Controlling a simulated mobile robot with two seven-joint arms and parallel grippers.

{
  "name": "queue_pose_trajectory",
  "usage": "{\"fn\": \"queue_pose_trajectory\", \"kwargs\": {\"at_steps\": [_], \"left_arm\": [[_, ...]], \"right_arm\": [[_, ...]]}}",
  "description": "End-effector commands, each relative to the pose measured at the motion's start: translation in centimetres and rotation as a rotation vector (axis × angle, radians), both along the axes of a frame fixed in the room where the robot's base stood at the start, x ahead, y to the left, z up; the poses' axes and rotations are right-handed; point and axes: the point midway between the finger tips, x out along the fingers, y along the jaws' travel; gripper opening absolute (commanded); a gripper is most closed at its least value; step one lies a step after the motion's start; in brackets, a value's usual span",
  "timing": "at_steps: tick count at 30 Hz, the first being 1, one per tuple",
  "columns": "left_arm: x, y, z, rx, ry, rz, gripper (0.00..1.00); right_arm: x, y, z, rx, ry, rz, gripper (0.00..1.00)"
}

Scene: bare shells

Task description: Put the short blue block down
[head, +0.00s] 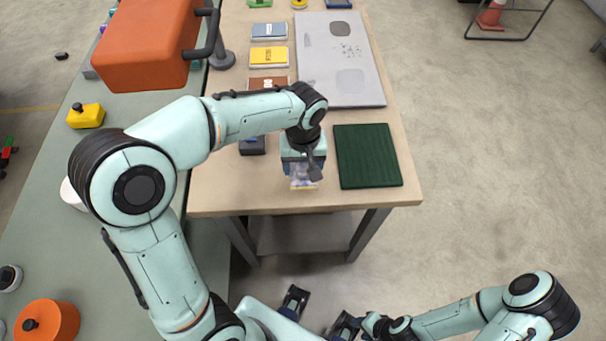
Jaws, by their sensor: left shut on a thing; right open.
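My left gripper (304,176) points down over the front part of the wooden table (230,198), just left of the dark green mat. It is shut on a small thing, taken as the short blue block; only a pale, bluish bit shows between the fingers. The fingers and wrist hide most of it. I cannot tell whether it touches the table. My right gripper (322,313) is low in the picture, in front of the table, open and apart from everything on it.
The ribbed dark green mat (368,156) lies at the table's front right, a grey board (340,88) behind it. An orange box (143,48) is at upper left.

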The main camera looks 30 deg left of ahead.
Motion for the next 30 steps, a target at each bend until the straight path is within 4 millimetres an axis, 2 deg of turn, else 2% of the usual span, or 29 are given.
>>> {"fn": "queue_pose_trajectory", "kwargs": {"at_steps": [11,24,25,26,27,30], "left_arm": [[0.0,0.0,-4.5,0.0,0.002,-0.001,0.34],[0.0,0.0,-5.2,0.0,-0.001,0.0,0.34],[0.0,0.0,-5.1,0.0,-0.001,0.0,0.77],[0.0,0.0,-5.1,0.0,-0.001,0.0,0.87],[0.0,0.0,-5.1,-0.001,-0.002,-0.001,0.93],[0.0,0.0,-5.0,-0.002,-0.001,-0.001,0.93]], "right_arm": [[-0.2,0.0,-0.6,0.0,0.002,0.001,0.43],[-0.3,0.0,-1.0,0.0,0.004,0.0,0.43],[-0.3,0.0,-0.9,0.0,0.003,0.0,0.43],[-0.3,0.0,-0.9,0.0,0.003,0.0,0.43],[-0.3,0.0,-0.9,0.0,0.003,0.0,0.43],[-0.3,0.0,-0.8,0.0,0.003,0.0,0.43]]}}
